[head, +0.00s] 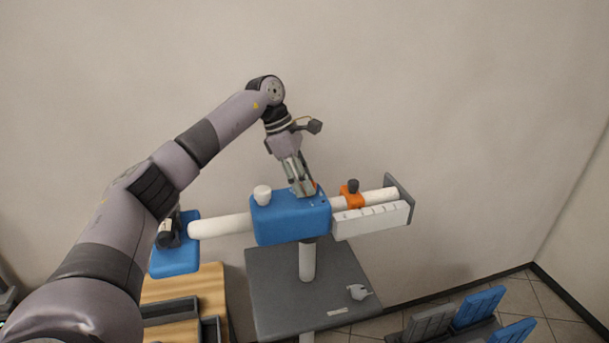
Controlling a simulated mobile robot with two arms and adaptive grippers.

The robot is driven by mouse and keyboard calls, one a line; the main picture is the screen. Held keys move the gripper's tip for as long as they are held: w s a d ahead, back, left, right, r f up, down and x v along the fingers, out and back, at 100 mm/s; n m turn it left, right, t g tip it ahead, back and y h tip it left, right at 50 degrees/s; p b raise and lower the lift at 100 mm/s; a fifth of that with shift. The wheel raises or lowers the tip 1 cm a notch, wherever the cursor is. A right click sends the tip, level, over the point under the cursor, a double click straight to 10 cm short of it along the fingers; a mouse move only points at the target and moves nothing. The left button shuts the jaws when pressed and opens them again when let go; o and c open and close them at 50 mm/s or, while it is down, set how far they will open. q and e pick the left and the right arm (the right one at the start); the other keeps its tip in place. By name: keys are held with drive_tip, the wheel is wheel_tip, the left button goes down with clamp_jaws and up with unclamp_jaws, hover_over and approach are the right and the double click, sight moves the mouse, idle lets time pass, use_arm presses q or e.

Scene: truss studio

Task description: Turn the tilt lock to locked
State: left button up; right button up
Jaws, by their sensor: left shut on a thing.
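A blue block (290,219) sits on a white post, with a white horizontal tube (220,226) passing out on both sides. My right gripper is not in view.
A white knob (262,195) stands on the block's top left. An orange clamp (351,197) with a dark knob is on the right tube, above a pale bar (371,221). A grey table (267,293) holds a small pale object (359,292). Blue-and-grey chairs (478,308) stand lower right.

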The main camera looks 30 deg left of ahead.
use_arm(q)
drive_tip(key=shift+w+m, duration=0.1)
drive_tip(key=shift+m, duration=0.4)
drive_tip(key=shift+g+p, duration=0.3)
drive_tip(key=o, duration=1.2)
drive_tip(key=shift+c, duration=0.2)
drive_tip(key=v, duration=1.2)
